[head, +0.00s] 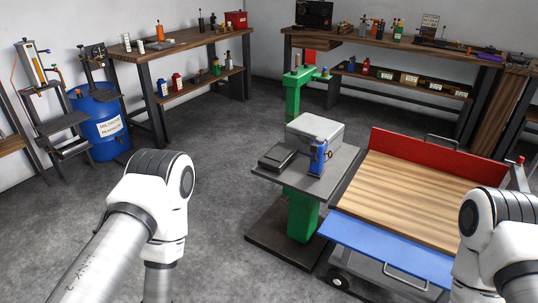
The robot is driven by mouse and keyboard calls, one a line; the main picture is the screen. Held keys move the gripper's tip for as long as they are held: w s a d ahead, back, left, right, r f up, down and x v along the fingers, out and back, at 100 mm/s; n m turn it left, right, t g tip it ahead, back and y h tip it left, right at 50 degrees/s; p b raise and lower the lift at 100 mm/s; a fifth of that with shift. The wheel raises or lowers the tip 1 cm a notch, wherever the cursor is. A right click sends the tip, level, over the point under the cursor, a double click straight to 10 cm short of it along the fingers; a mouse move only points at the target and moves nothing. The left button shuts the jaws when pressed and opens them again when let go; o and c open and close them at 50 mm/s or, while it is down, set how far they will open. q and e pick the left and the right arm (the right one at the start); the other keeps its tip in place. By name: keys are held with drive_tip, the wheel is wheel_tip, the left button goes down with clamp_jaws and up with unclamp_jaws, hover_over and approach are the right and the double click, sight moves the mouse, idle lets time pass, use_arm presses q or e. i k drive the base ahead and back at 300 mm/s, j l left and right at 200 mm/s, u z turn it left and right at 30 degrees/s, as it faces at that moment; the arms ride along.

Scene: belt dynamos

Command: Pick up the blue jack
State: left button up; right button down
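A small blue upright object with a metallic part, which looks like the blue jack (318,157), stands on the grey top of a green-columned stand (336,177). It is at the right front of a light grey box (312,131), and I cannot tell whether they touch. Only the upper links of my two arms show, at the lower left and lower right. Both grippers are out of the frame, so their fingers are hidden.
A dark flat block (277,158) lies left of the jack. Right of the stand is a cart with a wooden deck (420,195), red back panel and blue front edge. Workbenches line the walls; a blue barrel (100,125) stands left. The floor (215,215) left of the stand is clear.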

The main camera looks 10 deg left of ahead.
sight(316, 170)
drive_tip(key=i+j, duration=0.15)
drive_tip(key=i, duration=0.7)
drive_tip(key=i+z, duration=0.15)
drive_tip(key=z, duration=0.25)
drive_tip(key=i+j+z, duration=0.15)
drive_tip(key=z, duration=0.2)
drive_tip(key=i+j+z, duration=0.15)
drive_tip(key=z, duration=0.25)
